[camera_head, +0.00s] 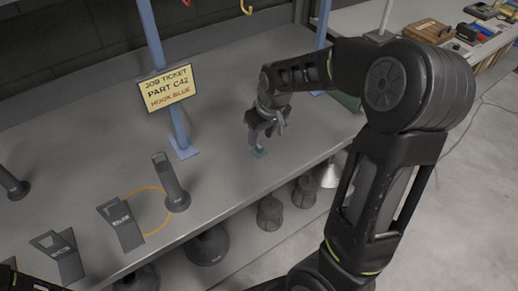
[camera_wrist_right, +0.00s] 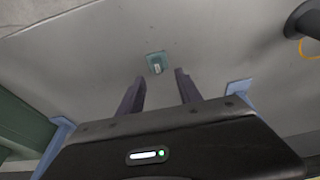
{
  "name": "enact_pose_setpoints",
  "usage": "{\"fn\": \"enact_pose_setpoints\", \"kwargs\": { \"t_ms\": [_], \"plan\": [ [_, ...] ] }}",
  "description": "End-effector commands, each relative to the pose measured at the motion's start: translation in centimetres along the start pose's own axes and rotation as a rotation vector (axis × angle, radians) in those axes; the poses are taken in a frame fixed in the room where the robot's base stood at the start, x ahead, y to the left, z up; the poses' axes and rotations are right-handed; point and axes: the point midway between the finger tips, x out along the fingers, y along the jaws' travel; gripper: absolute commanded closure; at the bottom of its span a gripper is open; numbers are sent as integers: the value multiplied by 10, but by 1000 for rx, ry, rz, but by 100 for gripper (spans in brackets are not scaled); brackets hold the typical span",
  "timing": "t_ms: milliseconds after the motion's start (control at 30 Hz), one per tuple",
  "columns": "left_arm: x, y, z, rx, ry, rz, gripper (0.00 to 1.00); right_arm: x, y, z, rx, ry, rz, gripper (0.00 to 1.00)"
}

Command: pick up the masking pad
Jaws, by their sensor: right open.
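A small teal pad with a pale block on it, which looks like the masking pad (camera_head: 260,153), lies on the grey bench top. In the right wrist view the pad (camera_wrist_right: 156,63) shows just beyond and between the two fingertips. My right gripper (camera_head: 268,133) points down over the pad, with its fingers apart and nothing between them; in the wrist view the gripper (camera_wrist_right: 160,76) is open too. In the head view the fingers hide part of the pad's surroundings.
A job ticket sign (camera_head: 167,87) reading "PART C42, HOOK BLUE" is on a blue post (camera_head: 180,130). Dark stands (camera_head: 122,222) and a dark cylinder (camera_head: 170,182) with an orange ring (camera_head: 140,190) stand to the left. Dark hoods (camera_head: 270,212) hang below the bench edge. Bench around the pad is clear.

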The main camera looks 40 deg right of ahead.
Motion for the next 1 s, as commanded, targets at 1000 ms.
{"fn": "enact_pose_setpoints", "kwargs": {
  "t_ms": [1000],
  "plan": [
    [-10, 3, 2, -3, -4, -4, 64, 53, 4, 4, 0, 1, 0, 58]
  ]
}}
